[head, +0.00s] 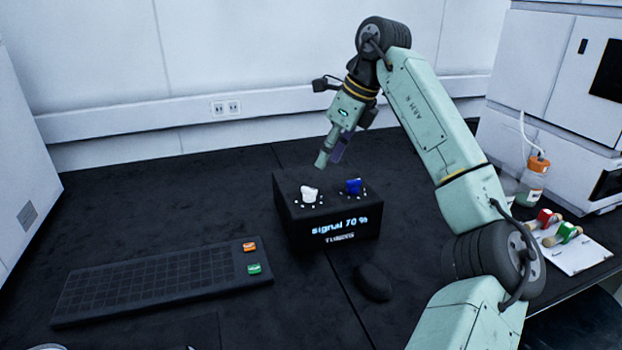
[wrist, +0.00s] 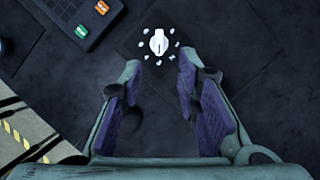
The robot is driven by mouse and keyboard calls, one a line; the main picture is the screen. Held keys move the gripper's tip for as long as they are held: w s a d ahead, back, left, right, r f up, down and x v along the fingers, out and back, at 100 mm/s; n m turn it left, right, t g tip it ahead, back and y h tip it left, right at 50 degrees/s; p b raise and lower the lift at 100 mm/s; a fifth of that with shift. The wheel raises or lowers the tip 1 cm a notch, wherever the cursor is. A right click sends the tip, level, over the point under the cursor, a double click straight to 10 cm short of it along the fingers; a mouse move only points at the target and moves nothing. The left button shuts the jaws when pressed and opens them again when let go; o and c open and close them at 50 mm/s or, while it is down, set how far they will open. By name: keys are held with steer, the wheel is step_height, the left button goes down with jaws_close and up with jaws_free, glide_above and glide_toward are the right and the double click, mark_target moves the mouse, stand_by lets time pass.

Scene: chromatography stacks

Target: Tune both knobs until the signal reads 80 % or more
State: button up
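The black tuning box (head: 326,232) stands on the dark bench, and its front display (head: 340,224) reads "signal 70 %". A white knob (head: 309,193) sits on the left of its top and a blue knob (head: 353,186) on the right, each ringed by small white dots. My gripper (head: 331,160) hangs above the box, apart from both knobs. In the wrist view my gripper (wrist: 156,88) is open and empty, its purple-padded fingers spread. The white knob (wrist: 159,42) lies just beyond the fingertips there. The blue knob is not visible in the wrist view.
A black grid rack (head: 150,285) with an orange and a green piece lies at front left. A dark rounded object (head: 373,282) lies in front of the box. A white sheet (head: 575,252) with red and green items and an orange-capped bottle (head: 532,182) are at right.

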mark_target(310, 189)
steer(key=p+x, duration=0.1)
steer(key=x, duration=0.8)
steer(key=shift+c, duration=0.4)
jaws_close()
